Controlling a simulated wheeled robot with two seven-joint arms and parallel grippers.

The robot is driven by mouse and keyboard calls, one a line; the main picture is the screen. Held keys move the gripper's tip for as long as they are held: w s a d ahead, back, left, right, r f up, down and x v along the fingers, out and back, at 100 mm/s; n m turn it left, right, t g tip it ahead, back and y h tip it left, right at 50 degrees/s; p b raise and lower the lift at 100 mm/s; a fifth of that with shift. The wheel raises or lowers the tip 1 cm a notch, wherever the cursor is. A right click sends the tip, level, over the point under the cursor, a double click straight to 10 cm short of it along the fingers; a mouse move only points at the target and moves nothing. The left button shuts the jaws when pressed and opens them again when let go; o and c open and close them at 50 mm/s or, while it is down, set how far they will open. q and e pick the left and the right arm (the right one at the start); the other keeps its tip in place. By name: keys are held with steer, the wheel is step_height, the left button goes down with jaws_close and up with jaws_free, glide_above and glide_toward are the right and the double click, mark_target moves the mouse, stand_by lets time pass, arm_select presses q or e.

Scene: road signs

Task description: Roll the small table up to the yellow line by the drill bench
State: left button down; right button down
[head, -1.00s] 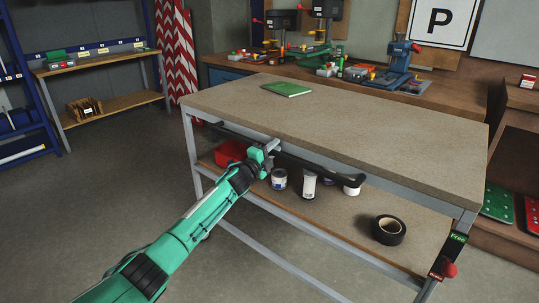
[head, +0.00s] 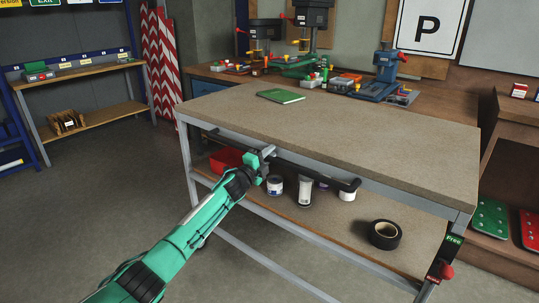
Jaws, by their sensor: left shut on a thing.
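The small table (head: 350,135) has a speckled grey-brown top, a grey metal frame and a lower shelf. It stands in front of me, and a black handle bar (head: 315,170) runs along its near side. My left gripper (head: 266,155) is shut on this bar, left of its middle. The drill bench (head: 440,103), with drill presses on it, stands behind the table. The table top hides its lower front and the floor between them. I see no yellow line. My right gripper is out of view.
A green book (head: 281,96) lies on the table top. The lower shelf holds a red bin (head: 226,159), several containers and black tape (head: 385,234). A red-knobbed lever (head: 446,272) sits by a green "Free" label. A wooden shelf unit (head: 100,117) stands left; the left floor is clear.

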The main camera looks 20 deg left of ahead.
arm_select(q)
steer(key=shift+r, duration=0.2)
steer(key=c, duration=1.6)
jaws_free()
steer(key=shift+w, duration=0.1)
steer(key=shift+o, duration=0.2)
steer(key=shift+f, duration=0.1)
steer(key=v, duration=1.3)
steer(key=shift+s+f, duration=0.2)
steer(key=shift+s, duration=0.15)
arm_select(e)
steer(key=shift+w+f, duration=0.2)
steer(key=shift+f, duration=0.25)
arm_select(q)
steer(key=shift+a, duration=0.15)
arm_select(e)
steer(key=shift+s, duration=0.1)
